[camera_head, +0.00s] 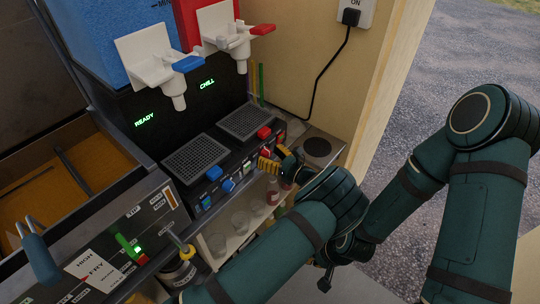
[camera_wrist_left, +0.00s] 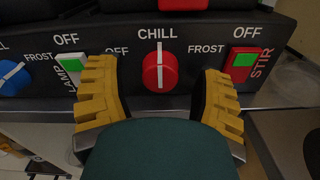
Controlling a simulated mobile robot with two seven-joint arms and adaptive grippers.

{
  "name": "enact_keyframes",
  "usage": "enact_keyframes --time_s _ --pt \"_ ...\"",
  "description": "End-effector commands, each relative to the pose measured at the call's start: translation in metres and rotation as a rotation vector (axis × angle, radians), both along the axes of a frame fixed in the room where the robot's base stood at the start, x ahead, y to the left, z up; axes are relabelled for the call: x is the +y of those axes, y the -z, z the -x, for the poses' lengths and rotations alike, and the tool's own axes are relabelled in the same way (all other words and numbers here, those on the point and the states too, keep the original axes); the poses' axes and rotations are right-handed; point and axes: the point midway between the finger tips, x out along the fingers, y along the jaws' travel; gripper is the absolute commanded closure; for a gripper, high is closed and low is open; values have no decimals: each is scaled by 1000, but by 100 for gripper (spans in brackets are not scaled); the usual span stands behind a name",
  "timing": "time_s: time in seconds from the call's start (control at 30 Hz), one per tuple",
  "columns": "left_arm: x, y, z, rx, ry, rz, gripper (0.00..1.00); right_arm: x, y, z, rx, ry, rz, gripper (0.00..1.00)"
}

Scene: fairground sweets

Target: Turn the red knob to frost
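The red knob (camera_wrist_left: 160,72) is on the black front panel, in the middle of the wrist view. Its white line stands upright, pointing at the CHILL label (camera_wrist_left: 158,33); OFF is to its left and FROST (camera_wrist_left: 206,49) to its right. My left gripper (camera_wrist_left: 160,84) is open, with one yellow-padded finger on each side of the knob and a gap to it on both sides. In the head view my left gripper (camera_head: 275,157) is at the right part of the panel. My right arm (camera_head: 425,175) reaches in from the right; its fingers cannot be made out.
A red-and-green STIR switch (camera_wrist_left: 243,65) is close right of the knob, and a LAMP switch (camera_wrist_left: 71,66) is to its left. A blue knob (camera_wrist_left: 13,77) is further left. Grated drip trays (camera_head: 197,157) and white taps (camera_head: 158,70) are above the panel.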

Motion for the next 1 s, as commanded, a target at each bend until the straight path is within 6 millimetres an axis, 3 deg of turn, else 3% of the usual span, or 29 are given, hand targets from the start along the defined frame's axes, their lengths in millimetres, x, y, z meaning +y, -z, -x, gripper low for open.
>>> enact_keyframes --time_s 0.27,0.7,1.0 --pt "-1 -13 0 -2 0 2 33 0 0 0 0 0 0 100" --pt "0 -87 0 -1 0 2 33 0 0 0 0 0 0 100" --pt "0 -101 0 0 0 0 33 0 0 0 0 0 0 100"
